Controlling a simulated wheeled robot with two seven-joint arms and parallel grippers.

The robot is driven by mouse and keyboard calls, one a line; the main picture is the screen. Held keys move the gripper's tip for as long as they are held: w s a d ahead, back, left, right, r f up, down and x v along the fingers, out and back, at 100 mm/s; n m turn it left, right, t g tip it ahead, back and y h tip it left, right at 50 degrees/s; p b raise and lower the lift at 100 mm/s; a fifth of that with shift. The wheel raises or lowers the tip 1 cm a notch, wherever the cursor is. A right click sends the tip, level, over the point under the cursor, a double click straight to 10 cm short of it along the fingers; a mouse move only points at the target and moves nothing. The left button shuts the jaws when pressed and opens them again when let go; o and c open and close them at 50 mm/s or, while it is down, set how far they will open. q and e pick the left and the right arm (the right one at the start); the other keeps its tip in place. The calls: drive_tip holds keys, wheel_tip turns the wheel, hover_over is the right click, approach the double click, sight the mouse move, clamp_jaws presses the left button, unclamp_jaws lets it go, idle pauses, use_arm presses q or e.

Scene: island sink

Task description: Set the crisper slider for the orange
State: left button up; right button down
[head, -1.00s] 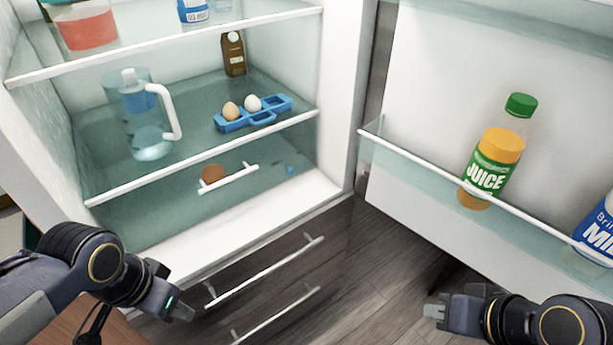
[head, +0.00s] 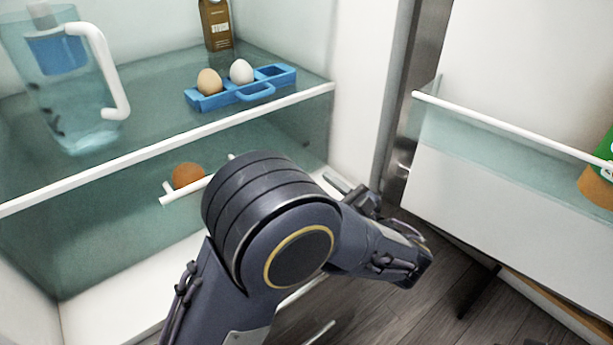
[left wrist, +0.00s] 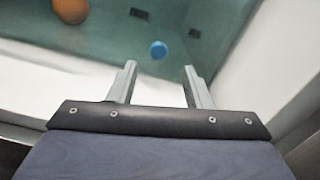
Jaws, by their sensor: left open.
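The orange (head: 187,175) is behind the clear greenish front of the crisper (head: 100,230), below the lower shelf; it also shows at the top left of the left wrist view (left wrist: 71,10). A white handle (head: 180,193) crosses the crisper front. The round blue slider knob (left wrist: 158,50) is on the crisper front in the left wrist view, just beyond and between my fingertips, apart from them. My left gripper (left wrist: 160,68) is open and empty. In the head view my left arm hides the knob and part of the crisper.
A blue egg holder (head: 278,72) with two eggs, a clear pitcher (head: 85,110) and a brown carton (head: 215,25) stand on the shelf above. The open fridge door (head: 530,70) is at the right, with a juice bottle (head: 597,190) in its rack. Small dark slots (left wrist: 139,14) are near the knob.

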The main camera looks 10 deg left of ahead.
use_arm(q)
drive_tip(key=b+x, duration=0.1)
drive_tip(key=x, duration=0.5)
drive_tip(key=shift+w+a, duration=0.1)
drive_tip(key=shift+a, duration=0.2)
clamp_jaws()
